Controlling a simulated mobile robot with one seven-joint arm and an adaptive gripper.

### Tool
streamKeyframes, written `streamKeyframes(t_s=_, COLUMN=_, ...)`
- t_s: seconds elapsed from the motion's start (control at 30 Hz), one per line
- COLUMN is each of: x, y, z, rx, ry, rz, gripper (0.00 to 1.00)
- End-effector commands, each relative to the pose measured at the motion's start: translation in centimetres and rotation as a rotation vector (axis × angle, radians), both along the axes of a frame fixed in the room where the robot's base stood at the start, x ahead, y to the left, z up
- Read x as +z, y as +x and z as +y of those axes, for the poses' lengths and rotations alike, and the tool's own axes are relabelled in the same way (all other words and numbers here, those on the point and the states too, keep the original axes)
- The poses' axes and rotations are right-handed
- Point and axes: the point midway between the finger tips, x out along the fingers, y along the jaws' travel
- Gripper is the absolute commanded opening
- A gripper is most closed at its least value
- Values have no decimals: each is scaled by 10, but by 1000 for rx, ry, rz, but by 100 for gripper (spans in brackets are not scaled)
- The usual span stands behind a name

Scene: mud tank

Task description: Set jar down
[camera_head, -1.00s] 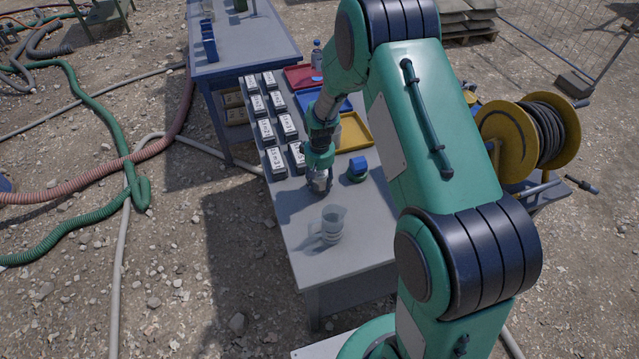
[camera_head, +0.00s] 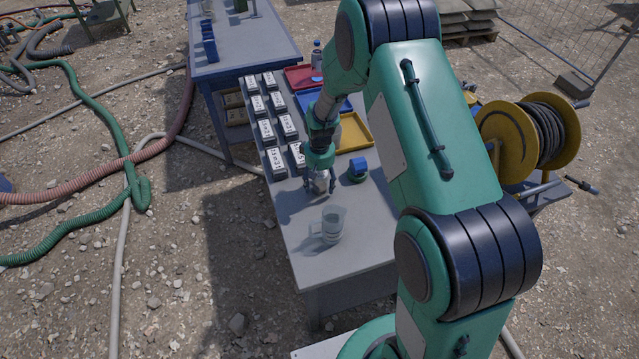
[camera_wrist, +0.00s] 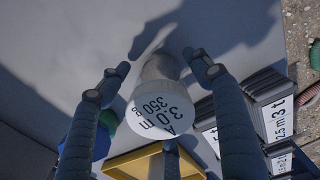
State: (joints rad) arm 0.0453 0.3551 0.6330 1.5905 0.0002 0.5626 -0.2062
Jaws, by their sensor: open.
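In the head view the jar (camera_head: 320,184) is small and partly covered by my gripper. It appears to stand upright on the grey table (camera_head: 358,242), near the front end of the block rows. My gripper (camera_wrist: 160,66) is open around the jar, pointing down. Gaps show between the jar and the two side fingers in the wrist view. A third finger shows by the lid's near edge.
A clear measuring jug (camera_head: 332,225) stands nearer the table's front. A blue-and-green device (camera_head: 357,169) sits to the right. Labelled blocks (camera_head: 277,160) stand in two rows behind, beside yellow (camera_head: 354,133), blue (camera_head: 312,101) and red (camera_head: 298,78) trays.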

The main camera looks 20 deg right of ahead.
Motion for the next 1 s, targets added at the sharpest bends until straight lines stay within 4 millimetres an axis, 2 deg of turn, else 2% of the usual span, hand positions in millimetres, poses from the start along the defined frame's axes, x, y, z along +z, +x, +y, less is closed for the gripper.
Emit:
streamKeyframes(t_s=0.27, x=29, y=1, z=0, rx=0, ry=-1, rz=-3, gripper=64)
streamKeyframes(t_s=0.7, x=99, y=0, z=0, rx=0, ry=0, rz=-2, gripper=64)
streamKeyframes(t_s=1.0, x=119, y=0, z=0, rx=0, ry=0, rz=0, gripper=64)
